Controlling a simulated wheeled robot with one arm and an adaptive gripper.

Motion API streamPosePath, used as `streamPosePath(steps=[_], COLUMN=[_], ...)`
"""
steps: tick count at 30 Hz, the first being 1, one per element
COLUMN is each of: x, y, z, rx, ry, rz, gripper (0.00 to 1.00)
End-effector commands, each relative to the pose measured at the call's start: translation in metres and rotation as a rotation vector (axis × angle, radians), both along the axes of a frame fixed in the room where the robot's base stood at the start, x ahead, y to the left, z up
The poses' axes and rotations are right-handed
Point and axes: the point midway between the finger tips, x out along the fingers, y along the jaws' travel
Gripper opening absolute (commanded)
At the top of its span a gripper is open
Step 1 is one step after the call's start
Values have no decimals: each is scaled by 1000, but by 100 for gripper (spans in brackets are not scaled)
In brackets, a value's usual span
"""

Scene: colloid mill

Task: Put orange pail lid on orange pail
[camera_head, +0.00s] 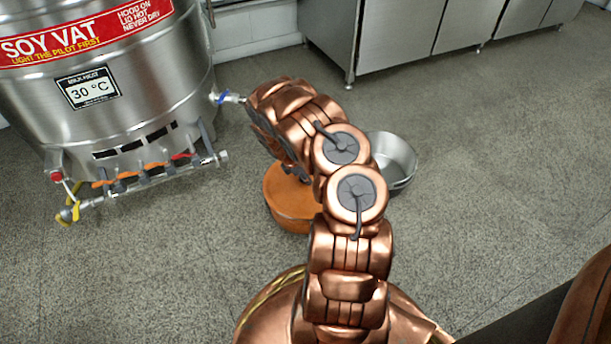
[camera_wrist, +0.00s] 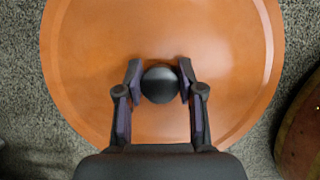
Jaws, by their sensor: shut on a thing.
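The orange pail lid (camera_wrist: 215,45) is a round disc with a raised rim and a black knob (camera_wrist: 160,90) at its middle. My gripper (camera_wrist: 160,76) is shut on this knob, one finger on each side, in the wrist view. In the head view the orange pail (camera_head: 294,215) stands on the floor behind my arm, with the lid (camera_head: 281,184) over its top. I cannot tell whether the lid rests on the rim or is slightly above it. The lid hides the pail in the wrist view.
An open metal pot (camera_head: 400,160) stands on the floor just right of the orange pail, partly behind my arm. A large steel soy vat (camera_head: 130,110) with valves is at the left. Steel cabinets (camera_head: 395,40) line the back. The floor (camera_head: 500,170) at the right is clear.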

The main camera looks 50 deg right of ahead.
Motion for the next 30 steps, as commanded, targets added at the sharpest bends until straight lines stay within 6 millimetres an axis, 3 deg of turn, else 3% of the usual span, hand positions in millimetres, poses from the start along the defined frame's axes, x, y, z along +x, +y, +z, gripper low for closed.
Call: streamPosePath(steps=[15, 16, 24, 30], x=[0, 0, 0, 0], y=[0, 0, 0, 0], z=[-6, -6, -6, -6], rx=[0, 0, 0, 0], ry=[0, 0, 0, 0], rz=[0, 0, 0, 0], gripper=[0, 40, 67, 67])
